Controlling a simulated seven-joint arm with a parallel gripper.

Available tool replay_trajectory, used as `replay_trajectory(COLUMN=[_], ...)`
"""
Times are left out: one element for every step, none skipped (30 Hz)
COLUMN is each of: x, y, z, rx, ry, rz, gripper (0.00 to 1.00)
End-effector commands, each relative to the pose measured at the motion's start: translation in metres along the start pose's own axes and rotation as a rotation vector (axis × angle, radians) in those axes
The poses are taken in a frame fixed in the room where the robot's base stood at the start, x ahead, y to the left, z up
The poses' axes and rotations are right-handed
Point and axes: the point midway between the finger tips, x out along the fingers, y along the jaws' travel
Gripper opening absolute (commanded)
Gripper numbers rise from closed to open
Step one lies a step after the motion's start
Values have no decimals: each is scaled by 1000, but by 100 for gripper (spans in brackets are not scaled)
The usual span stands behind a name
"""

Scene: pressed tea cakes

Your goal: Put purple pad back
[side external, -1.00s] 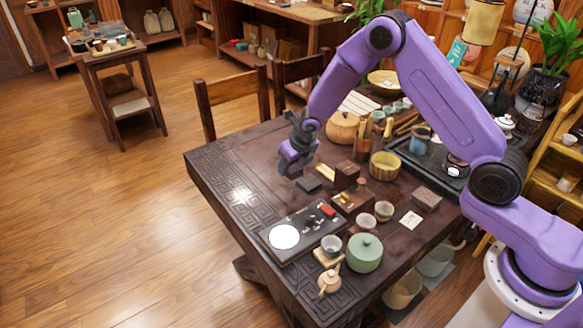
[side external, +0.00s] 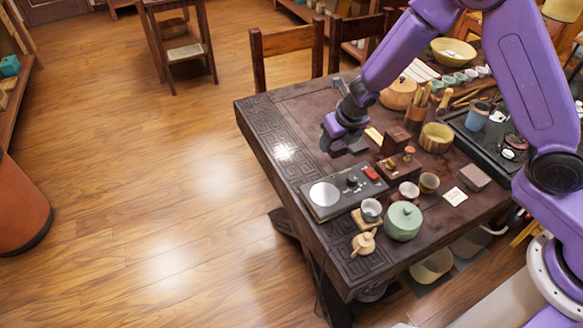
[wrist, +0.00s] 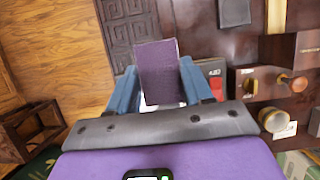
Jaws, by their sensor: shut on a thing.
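My gripper (wrist: 157,76) is shut on a flat purple pad (wrist: 158,62), which sticks out ahead between the two blue fingers in the wrist view. In the side view my gripper (side external: 338,142) hangs over the table beyond the black device; I cannot make out the held pad there. A dark grey pad (wrist: 234,12) lies flat on the table, and it also shows in the side view (side external: 357,146) just right of my gripper. It is apart from the held pad.
The black device (side external: 345,197) has a white disc (side external: 324,194) and a red part (side external: 371,173). A wooden block with knobs (side external: 397,166), cups and a green lidded pot (side external: 403,222) stand nearby. The carved table border (side external: 275,150) on the left is clear.

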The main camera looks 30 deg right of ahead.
Motion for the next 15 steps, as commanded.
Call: replay_trajectory(x=[-8,-11,-16,-19,-22,-25,-27,-29,-31,-32,-33,-33,-32,-30,-27], y=[8,12,16,18,20,23,25,26,28,29,30,31,32,33,35], z=[-8,-12,-17,-21,-24,-28,-30,-32,-35,-36,-37,-38,-37,-36,-33], rx=[-5,-6,-3,-4,-2,1,1,2,4,6,6,7,8,9,10], ry=[-3,-5,-7,-9,-11,-14,-16,-18,-19,-20,-21,-23,-23,-23,-24], rz=[1,1,1,2,2,2,2,2,3,3,3,4,4,4,4], gripper=[26,26,26,26,26,26,26,26,26,26,26,26,26,26,26])
